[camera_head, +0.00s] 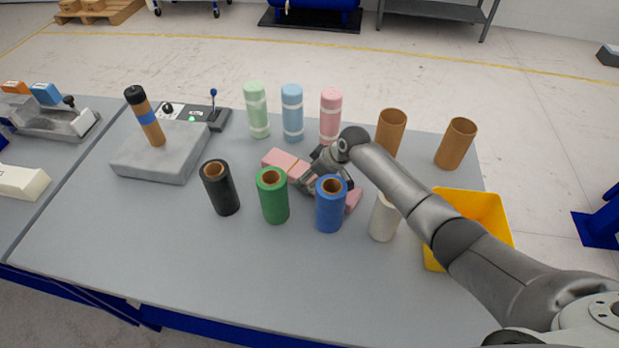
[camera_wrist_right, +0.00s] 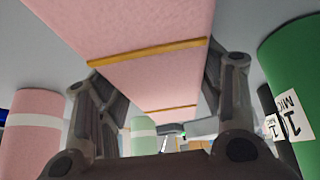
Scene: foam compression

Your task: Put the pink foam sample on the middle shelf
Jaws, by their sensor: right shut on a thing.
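The pink foam sample (camera_head: 283,162) is a long pink block with tan bands, near the middle of the table in the head view. Its near end shows behind the blue roll (camera_head: 330,208). My right gripper (camera_head: 318,172) is shut on its middle. In the right wrist view, the pink foam (camera_wrist_right: 155,75) runs between the two fingers (camera_wrist_right: 165,105). Whether the foam touches the table or is slightly raised, I cannot tell. No middle shelf is clearly identifiable. My left gripper is not in view.
Black (camera_head: 221,188), green (camera_head: 273,197) and white (camera_head: 383,218) rolls stand in front. Pale green (camera_head: 257,108), light blue (camera_head: 292,112) and pink (camera_head: 330,114) wrapped rolls stand behind. Brown tubes (camera_head: 456,144) and a yellow bin (camera_head: 490,205) are at right. The table's front left is clear.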

